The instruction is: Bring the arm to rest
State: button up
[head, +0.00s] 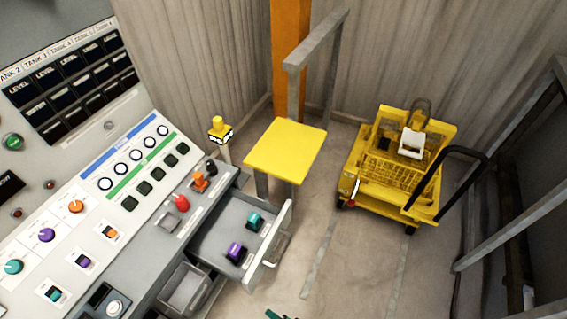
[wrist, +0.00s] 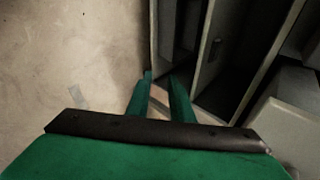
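My gripper (wrist: 161,78) shows in the wrist view as two green fingers with a gap between their tips. Nothing is held between them; pale floor shows through the gap. It points down past grey panels to the right of the fingers. In the head view only a small green part of my arm or gripper (head: 280,315) shows at the bottom edge, over the floor; the rest is out of frame.
A grey control console (head: 60,230) fills the left, with an open drawer (head: 212,218) holding a teal and a purple piece. A yellow-topped stand (head: 286,148) and a yellow cart (head: 385,190) stand beyond. Floor (head: 335,270) between drawer and cart is clear.

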jog(key=s+d+r+n+t+h, duration=0.2)
jog(key=s+d+r+n+h, duration=0.15)
jog(key=s+r+h, duration=0.5)
jog(key=s+r+n+t, duration=0.1)
jog(key=r+n+t, duration=0.1)
jog(key=r, duration=1.3)
jog(key=s+r+n+t+y, duration=0.1)
jog(key=r+t, duration=0.4)
jog(key=r, duration=1.1)
jog(key=shift+s+r+n, duration=0.15)
jog(key=shift+s+n, duration=0.4)
jog(key=shift+s, duration=0.05)
jog(key=shift+w+a, duration=0.1)
